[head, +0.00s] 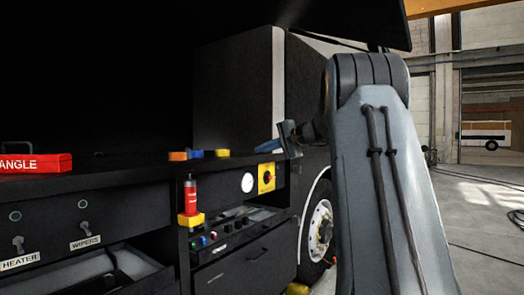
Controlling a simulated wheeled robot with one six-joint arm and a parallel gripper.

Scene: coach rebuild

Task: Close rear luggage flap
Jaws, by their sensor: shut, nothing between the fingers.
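A large dark flap (345,18) hangs raised over the open luggage bay at the top of the head view. Its right corner reaches out to the upper right, and much of its underside is lost in shadow. I cannot tell from a label whether this is the rear flap. My arm rises at the right and bends towards the bay. My gripper (270,146) is small and partly hidden by my wrist. It is shut and empty, in front of the bay's right side, below the flap and apart from it in the picture.
HEATER and WIPERS switches line the front. A wheel (319,229) stands beside the bay. Open floor lies at the right.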

